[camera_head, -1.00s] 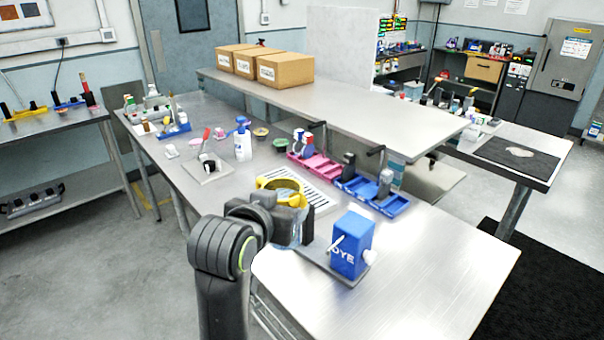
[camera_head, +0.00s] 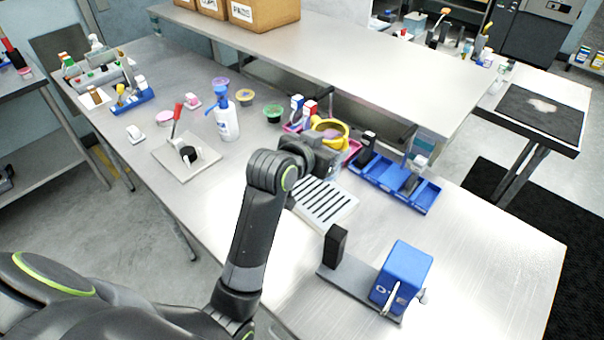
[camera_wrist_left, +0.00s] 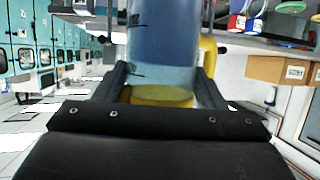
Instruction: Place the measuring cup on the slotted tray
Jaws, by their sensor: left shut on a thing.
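The measuring cup (camera_head: 343,130) shows a yellow rim in the head view, at the far end of my left arm. In the left wrist view the cup (camera_wrist_left: 165,50) is a clear, bluish cylinder with yellow parts, between the two fingers. My left gripper (camera_head: 320,150) is shut on it. The slotted tray (camera_head: 325,204) is white with dark slots and lies on the table, nearer than the cup; my arm hides its left edge. The cup appears above the table behind the tray; its exact height is unclear. My right gripper is not in view.
Blue bins (camera_head: 393,181) stand right of the tray, and a pink bin (camera_head: 352,150) is behind the cup. A blue dye box (camera_head: 402,273) on a grey base stands in front right. A spray bottle (camera_head: 226,118) and a lever stand (camera_head: 187,160) are left.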

